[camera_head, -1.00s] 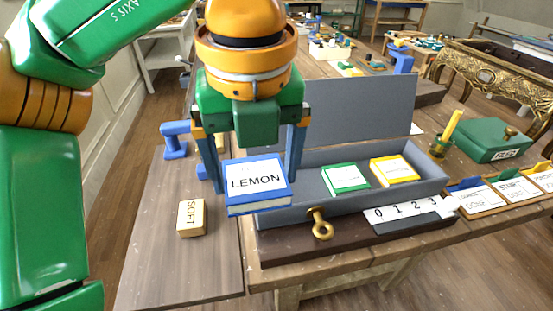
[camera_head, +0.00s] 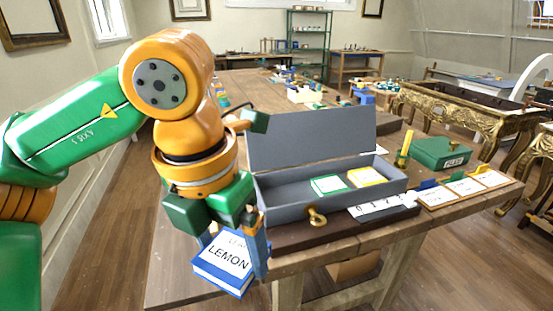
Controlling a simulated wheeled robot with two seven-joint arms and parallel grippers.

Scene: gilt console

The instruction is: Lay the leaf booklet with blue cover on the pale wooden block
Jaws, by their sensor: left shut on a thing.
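The booklet is tilted, in front of the grey box and over the left front part of the workbench. The pale wooden block is not visible now; my gripper, arm or the booklet seems to hide it. In the earlier view it lay on the left part of the bench, marked SOFT. My right gripper is not in view.
An open grey box (camera_head: 285,212) holds a green booklet (camera_head: 329,185) and a yellow booklet (camera_head: 367,176). A brass key (camera_head: 315,216) is at its front. A number strip (camera_head: 383,207), a green case (camera_head: 441,153) and several cards stand to the right. Bare bench (camera_head: 172,268) shows at left.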

